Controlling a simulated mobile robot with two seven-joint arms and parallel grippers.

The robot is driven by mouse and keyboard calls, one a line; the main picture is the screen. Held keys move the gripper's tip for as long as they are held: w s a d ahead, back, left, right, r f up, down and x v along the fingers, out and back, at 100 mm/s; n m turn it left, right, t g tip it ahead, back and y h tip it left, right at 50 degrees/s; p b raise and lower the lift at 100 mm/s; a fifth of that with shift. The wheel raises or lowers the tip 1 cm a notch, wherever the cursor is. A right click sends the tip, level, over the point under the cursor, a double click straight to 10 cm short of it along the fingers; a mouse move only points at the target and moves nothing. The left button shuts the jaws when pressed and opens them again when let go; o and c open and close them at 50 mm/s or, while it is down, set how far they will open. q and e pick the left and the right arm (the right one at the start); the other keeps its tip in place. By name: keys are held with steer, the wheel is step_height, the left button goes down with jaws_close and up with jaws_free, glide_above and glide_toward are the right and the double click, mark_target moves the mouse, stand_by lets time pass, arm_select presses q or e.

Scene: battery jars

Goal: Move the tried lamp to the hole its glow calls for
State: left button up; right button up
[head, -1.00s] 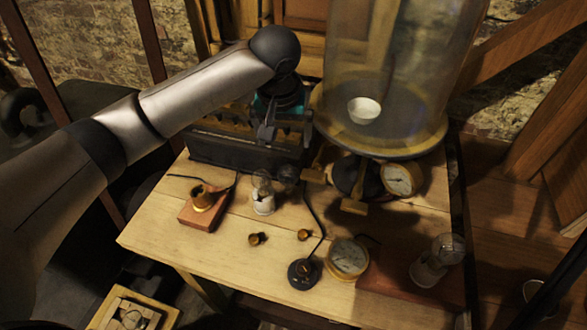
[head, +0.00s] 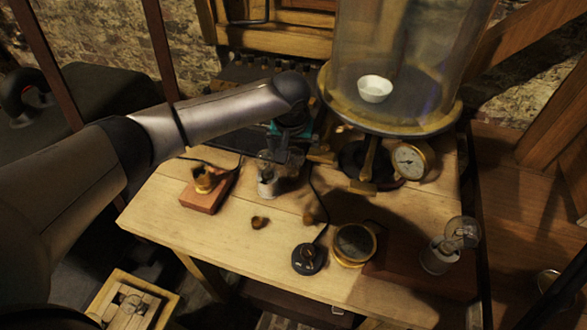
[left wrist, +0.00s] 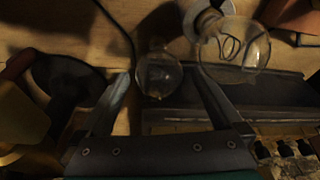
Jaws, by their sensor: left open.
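My left gripper (head: 284,158) is open, low over the table's back edge by the dark battery box. In the left wrist view its fingers (left wrist: 157,76) stand on either side of a small clear glass bulb (left wrist: 159,68), with gaps between. A larger clear lamp with a white base (left wrist: 232,46) stands just beside the right finger; it also shows in the head view (head: 267,184). No glow shows in either. Another white-based lamp (head: 438,257) stands at the right. A wooden block with a brass socket (head: 204,191) is to the left. My right gripper is out of view.
A big glass bell jar (head: 405,55) with a white bowl (head: 374,88) stands behind right. A brass gauge (head: 410,160), a round meter (head: 354,244), a black knob piece (head: 308,258) and a small brass cap (head: 259,222) take up the table. A wooden tray (head: 167,298) is below left.

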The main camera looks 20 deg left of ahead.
arm_select(q)
steer(key=shift+w+f, duration=0.2)
steer(key=shift+f, duration=0.4)
jaws_close()
stand_by(0.4)
